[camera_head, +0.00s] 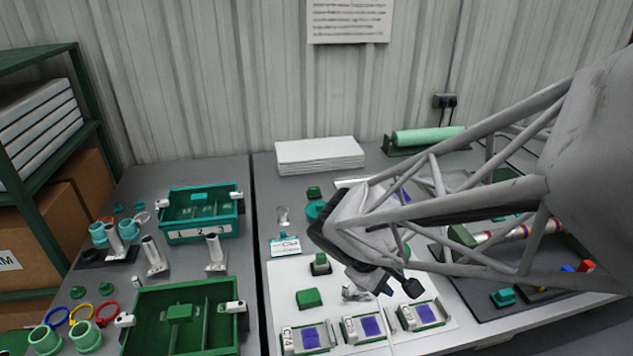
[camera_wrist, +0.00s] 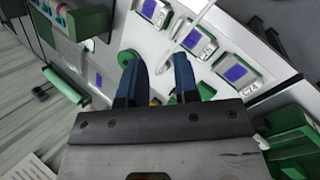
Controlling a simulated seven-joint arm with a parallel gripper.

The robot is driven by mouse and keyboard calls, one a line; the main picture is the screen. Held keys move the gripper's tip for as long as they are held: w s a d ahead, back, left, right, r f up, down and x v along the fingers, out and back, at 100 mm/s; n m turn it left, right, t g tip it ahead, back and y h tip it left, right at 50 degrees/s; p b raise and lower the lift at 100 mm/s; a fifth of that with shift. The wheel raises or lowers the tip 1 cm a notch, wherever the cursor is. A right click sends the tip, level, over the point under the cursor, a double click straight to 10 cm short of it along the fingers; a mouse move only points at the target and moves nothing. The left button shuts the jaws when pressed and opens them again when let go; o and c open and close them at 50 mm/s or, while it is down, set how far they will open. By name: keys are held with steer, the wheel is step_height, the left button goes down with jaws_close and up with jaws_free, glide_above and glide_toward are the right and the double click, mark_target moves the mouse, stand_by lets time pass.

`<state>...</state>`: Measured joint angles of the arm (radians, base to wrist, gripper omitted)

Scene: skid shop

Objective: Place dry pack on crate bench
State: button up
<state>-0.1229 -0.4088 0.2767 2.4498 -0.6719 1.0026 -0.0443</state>
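My gripper (camera_head: 388,284) is over the white mat (camera_head: 455,341) on the right-hand bench. In the wrist view its two dark blue fingers (camera_wrist: 158,64) are apart, with mat showing between them. I cannot tell for sure which item is the dry pack. A small pale, crinkled packet (camera_head: 352,292) lies on the mat just left of the gripper, partly hidden by it. Another small pale item (camera_head: 283,216) stands farther back. The left-hand bench (camera_head: 140,270) carries a teal crate (camera_head: 200,232) and a green crate (camera_head: 150,345).
Several cards with blue-purple squares (camera_head: 371,327) line the mat's front. A green block (camera_head: 308,298) lies left of the gripper. Metal tubes (camera_head: 154,256) and teal cups (camera_head: 45,340) stand on the left-hand bench. A white stack (camera_head: 320,155) sits behind. Bare grey bench shows between crates.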

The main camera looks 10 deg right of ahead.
steer(key=s+a+r+m+t+y, duration=0.1)
steer(key=s+a+r+m+y, duration=0.1)
steer(key=r, duration=0.3)
steer(key=s+a+r+m+t+y, duration=0.1)
steer(key=s+a+r+m+y, duration=0.1)
steer(key=s+r+m+y, duration=0.2)
steer(key=shift+s+a+r+m, duration=0.25)
steer(key=shift+r+m, duration=0.25)
steer(key=shift+r, duration=0.15)
steer(key=o, duration=0.4)
steer(key=m+g, duration=0.1)
steer(key=m, duration=0.8)
glide_above(347, 285)
steer(key=shift+h, duration=0.3)
steer(key=f, duration=3.1)
steer(key=shift+s+a, duration=0.2)
steer(key=shift+a, duration=0.1)
